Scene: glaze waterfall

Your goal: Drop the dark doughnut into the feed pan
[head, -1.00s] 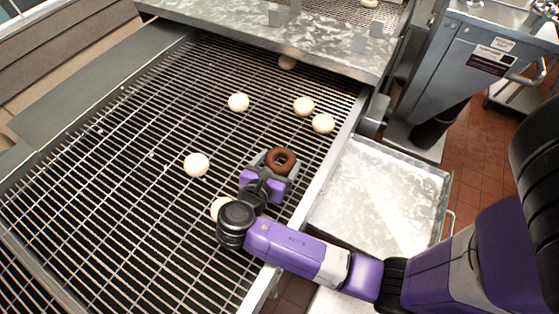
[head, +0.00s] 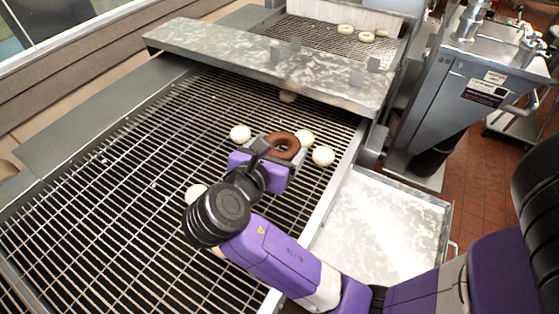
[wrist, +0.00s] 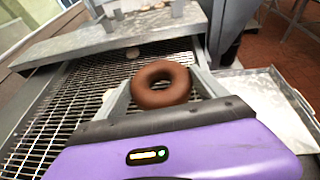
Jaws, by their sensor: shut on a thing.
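The dark doughnut (head: 270,143) is a brown ring held between the two fingers of my gripper (head: 284,151). It is raised above the wire conveyor. In the wrist view the doughnut (wrist: 160,99) sits between the grey fingers, with its hole visible, and my gripper (wrist: 160,84) is shut on it. A shallow metal pan (head: 378,232), which looks like the feed pan, lies right of the conveyor. It looks empty where visible, and my arm covers its near part. The doughnut is left of the pan, not over it.
Several pale doughnuts (head: 323,156) lie on the wire conveyor (head: 130,195). A metal rail (head: 338,183) edges the conveyor beside the pan. A metal plate (head: 225,50) bridges the conveyor at the back. A grey machine (head: 440,90) stands beyond the pan.

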